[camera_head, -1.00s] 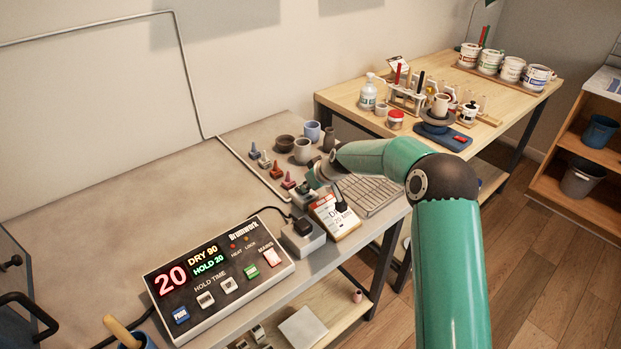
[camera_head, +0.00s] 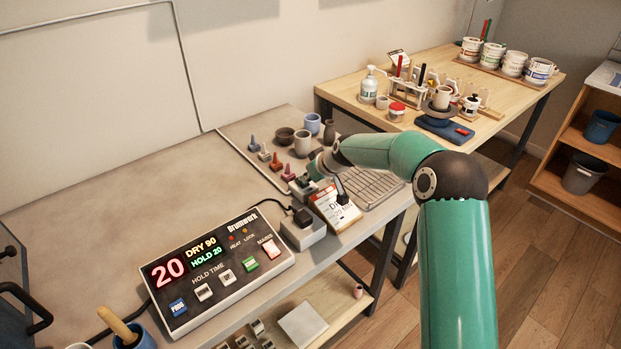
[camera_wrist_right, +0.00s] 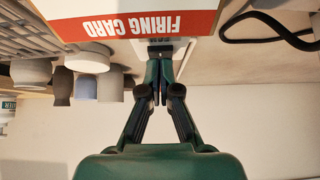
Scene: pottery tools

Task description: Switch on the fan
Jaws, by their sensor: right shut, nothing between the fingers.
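No fan can be picked out in these views. My right gripper (camera_head: 304,184) is shut and empty, low over the grey bench beside the firing card (camera_head: 333,208). In the right wrist view its fingertips (camera_wrist_right: 160,84) come together just short of a small dark block on a pale surface, partly covered by the card (camera_wrist_right: 140,24). I cannot tell whether they touch it. The control box (camera_head: 205,284) has a lit display reading 20, DRY 90 and HOLD 20, several buttons and a red MAINS switch (camera_head: 269,250). My left gripper is out of view.
A grey box with a black plug (camera_head: 302,216) sits between the control box and the card. Small coloured cones (camera_head: 277,162), cups (camera_head: 303,144) and a wire rack (camera_head: 375,187) surround the gripper.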

